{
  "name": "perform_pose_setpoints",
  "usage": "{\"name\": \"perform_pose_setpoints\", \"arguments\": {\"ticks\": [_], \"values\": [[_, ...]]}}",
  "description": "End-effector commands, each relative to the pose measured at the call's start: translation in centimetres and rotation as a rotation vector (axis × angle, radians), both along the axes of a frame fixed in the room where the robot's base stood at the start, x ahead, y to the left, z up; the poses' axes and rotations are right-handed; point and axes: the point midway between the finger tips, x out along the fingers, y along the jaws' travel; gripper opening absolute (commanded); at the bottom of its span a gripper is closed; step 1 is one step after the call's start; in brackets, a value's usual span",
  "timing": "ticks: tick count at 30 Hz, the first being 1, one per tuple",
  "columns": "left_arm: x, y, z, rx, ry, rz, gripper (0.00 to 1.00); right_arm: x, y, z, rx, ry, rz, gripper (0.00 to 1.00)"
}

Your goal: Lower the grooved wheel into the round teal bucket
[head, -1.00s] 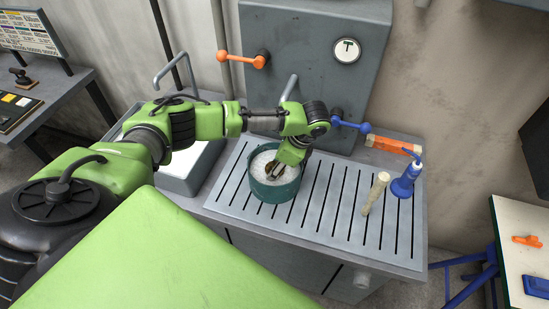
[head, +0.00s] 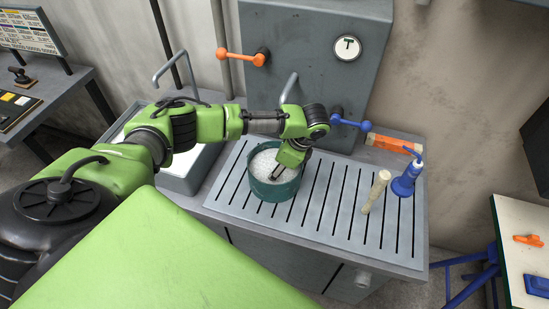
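The round teal bucket (head: 273,189) stands on the slatted grey drain top, filled close to its rim with white foam (head: 264,163). My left arm reaches in from the left, and my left gripper (head: 279,173) points down inside the bucket's rim, at the right part of the foam. Its dark fingertips are at the foam surface and too small to tell whether they are apart or closed. The grooved wheel does not show now; the foam or the gripper may hide it. My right gripper is not in view.
Behind are a grey cabinet (head: 310,60) with an orange lever (head: 240,57) and a blue lever (head: 352,123). A sink (head: 184,180) lies left. The slats between bucket and tool are clear.

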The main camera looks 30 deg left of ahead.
Motion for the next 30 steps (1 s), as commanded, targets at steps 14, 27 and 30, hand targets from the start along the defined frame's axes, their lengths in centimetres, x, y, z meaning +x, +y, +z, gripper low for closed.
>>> {"name": "perform_pose_setpoints", "arguments": {"ticks": [14,27,30], "values": [[0.0,0.0,-0.7,0.000,0.000,0.001,0.09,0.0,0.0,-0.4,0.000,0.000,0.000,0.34],[0.0,0.0,-1.4,0.000,0.000,0.000,0.09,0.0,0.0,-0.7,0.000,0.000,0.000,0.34],[0.0,0.0,-1.5,0.000,0.000,0.000,0.09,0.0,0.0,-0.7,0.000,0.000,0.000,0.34]]}}
